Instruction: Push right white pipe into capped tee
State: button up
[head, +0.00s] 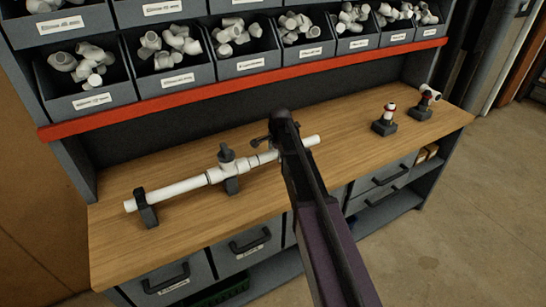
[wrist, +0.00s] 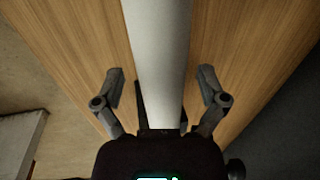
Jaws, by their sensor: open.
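The right white pipe (head: 308,141) lies level above the wooden bench in the head view, its middle hidden behind my arm. The white tee (head: 217,173) with a dark cap (head: 227,153) on top is to its left. A left white pipe (head: 165,194) runs from the tee's other side. My gripper (head: 273,143) is at the right pipe, mostly hidden by my arm there. In the wrist view my gripper (wrist: 160,76) is open, with one finger on each side of the white pipe (wrist: 158,45) and gaps between. How deep the right pipe sits in the tee is unclear.
Dark supports (head: 146,208) hold the pipe line up off the bench (head: 190,222). Two small stands (head: 384,121) with fittings are at the right. Bins (head: 170,62) of white fittings and a red shelf edge (head: 200,96) rise behind. Bench between pipe and stands is clear.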

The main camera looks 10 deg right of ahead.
dwell(0.3)
grip_shut()
jog(key=shift+s, duration=0.1)
